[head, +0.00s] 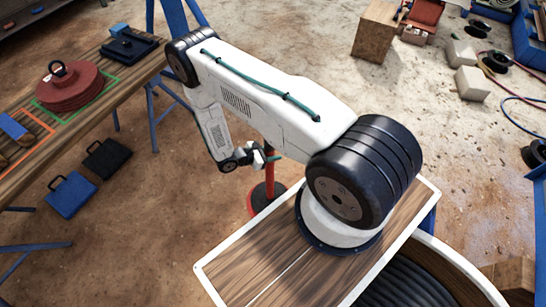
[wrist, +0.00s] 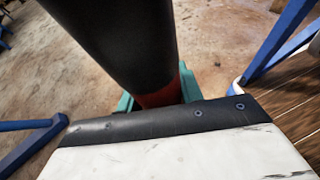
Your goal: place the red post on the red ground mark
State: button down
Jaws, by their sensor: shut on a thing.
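The red post (head: 269,178) stands roughly upright beside the wooden platform in the head view, with a round red shape at its foot. I cannot tell whether that shape is the post's base or the red ground mark. My gripper (head: 268,158) is shut on the post's upper part. In the wrist view the teal fingers of my gripper (wrist: 158,100) sit around the post, whose black section (wrist: 115,45) fills the upper middle, with red (wrist: 162,94) beside the fingers. No separate red ground mark is clear.
A wooden platform with a white rim (head: 235,262) lies under my arm. A workbench (head: 95,100) at left carries red discs (head: 72,88). Blue (head: 70,195) and black (head: 107,158) cases lie on the floor beside it. Open floor lies between the bench and the post.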

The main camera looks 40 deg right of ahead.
aim_at(270, 164)
jog(key=shift+f, duration=1.75)
jog(key=c, duration=0.9)
grip_release()
jog(key=shift+f, duration=0.1)
